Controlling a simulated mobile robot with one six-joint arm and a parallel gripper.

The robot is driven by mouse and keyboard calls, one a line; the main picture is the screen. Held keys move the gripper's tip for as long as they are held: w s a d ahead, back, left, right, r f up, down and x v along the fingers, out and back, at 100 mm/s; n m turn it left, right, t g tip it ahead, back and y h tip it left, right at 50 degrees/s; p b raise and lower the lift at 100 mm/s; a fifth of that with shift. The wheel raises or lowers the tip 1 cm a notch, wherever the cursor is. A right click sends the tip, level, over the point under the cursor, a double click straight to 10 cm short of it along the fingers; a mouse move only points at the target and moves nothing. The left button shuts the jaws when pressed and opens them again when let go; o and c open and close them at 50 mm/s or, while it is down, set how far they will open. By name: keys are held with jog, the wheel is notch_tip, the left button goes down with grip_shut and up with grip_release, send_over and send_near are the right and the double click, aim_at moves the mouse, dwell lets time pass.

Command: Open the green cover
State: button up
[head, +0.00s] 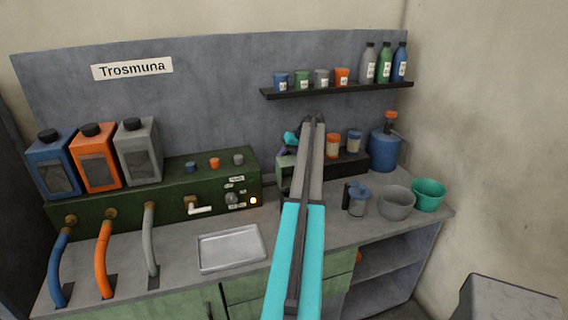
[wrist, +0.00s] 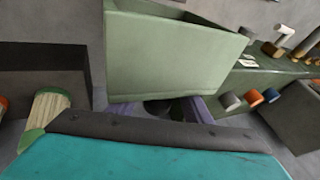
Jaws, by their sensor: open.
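The pale green cover (head: 285,174) is at the back of the bench, just right of the dark green unit, and my arm hides part of it. It fills the upper middle of the wrist view (wrist: 175,60) as a box-like panel. My gripper (head: 283,151) is by the cover's upper edge in the head view, mostly hidden by my arm. In the wrist view, purple finger parts of my gripper (wrist: 172,108) show beside the cover's edge. The gripper is open. I cannot tell whether it touches the cover.
The dark green unit (head: 165,192) with knobs and a tap stands left. Lidded jars (head: 333,145) stand close on the right. A blue jug (head: 384,150), a lidded cup (head: 359,201) and bowls (head: 396,202) are further right. A shelf (head: 340,90) hangs above. A metal tray (head: 231,248) lies in front.

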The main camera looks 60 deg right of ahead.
jog(key=b+v, duration=0.3)
jog(key=v, duration=1)
jog(key=shift+s+r, duration=0.15)
